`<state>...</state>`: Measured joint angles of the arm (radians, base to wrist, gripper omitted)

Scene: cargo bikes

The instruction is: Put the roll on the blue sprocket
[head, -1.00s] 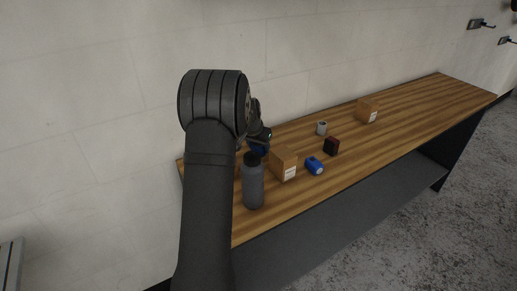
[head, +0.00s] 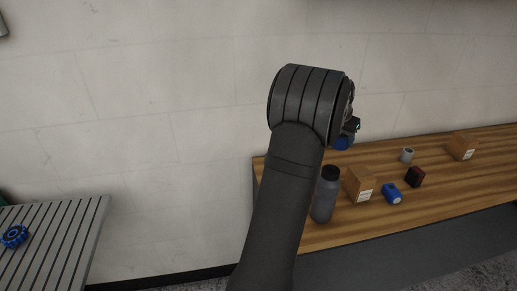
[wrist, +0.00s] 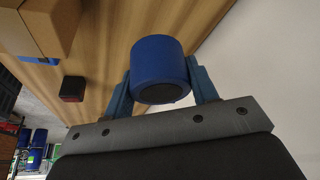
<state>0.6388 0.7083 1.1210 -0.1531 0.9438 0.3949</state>
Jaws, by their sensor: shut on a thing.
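My gripper (wrist: 161,78) is shut on a blue roll (wrist: 157,59), with one finger on each side of it in the wrist view. The roll has a dark round end facing the camera. In the head view a bit of its blue (head: 341,144) shows beside my arm, near the back of the wooden bench; my arm hides most of the gripper there. The blue sprocket (head: 14,237), a toothed ring, lies on a grey slatted table (head: 62,245) at the far left, well apart from my gripper.
The wooden bench (head: 440,205) carries a grey bottle (head: 324,198), a cardboard box (head: 358,184), a blue cylinder (head: 392,194), a dark red block (head: 415,177), a grey cup-like piece (head: 407,156) and another box (head: 463,147). A wall runs behind. A gap separates bench and slatted table.

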